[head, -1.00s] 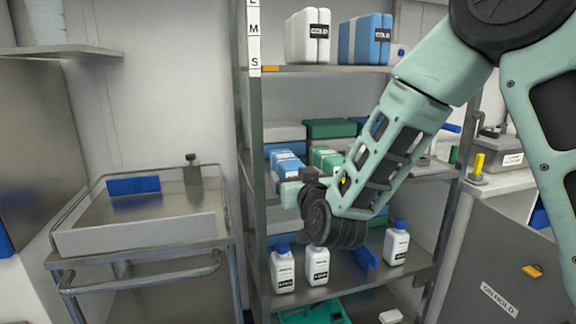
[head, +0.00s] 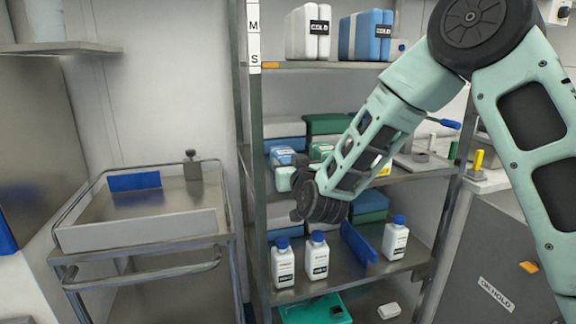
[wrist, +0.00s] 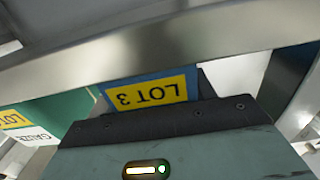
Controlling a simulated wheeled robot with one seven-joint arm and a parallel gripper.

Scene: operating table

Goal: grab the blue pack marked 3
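The blue pack marked LOT 3 (wrist: 150,92) shows upside down in the wrist view, its yellow label close in front of my gripper's dark body. In the head view a blue pack (head: 282,153) with a white label sits at the left of the middle shelf. My gripper (head: 284,178) is right in front of it and hides its lower front. Grey finger edges appear at both sides of the blue pack in the wrist view, but whether they touch it cannot be seen.
A green pack (wrist: 62,108) with gauze and lot labels sits beside the blue one. A metal shelf edge (wrist: 150,48) crosses close by in the wrist view. White bottles (head: 317,257) stand on the shelf below. A steel cart (head: 140,233) stands at the left.

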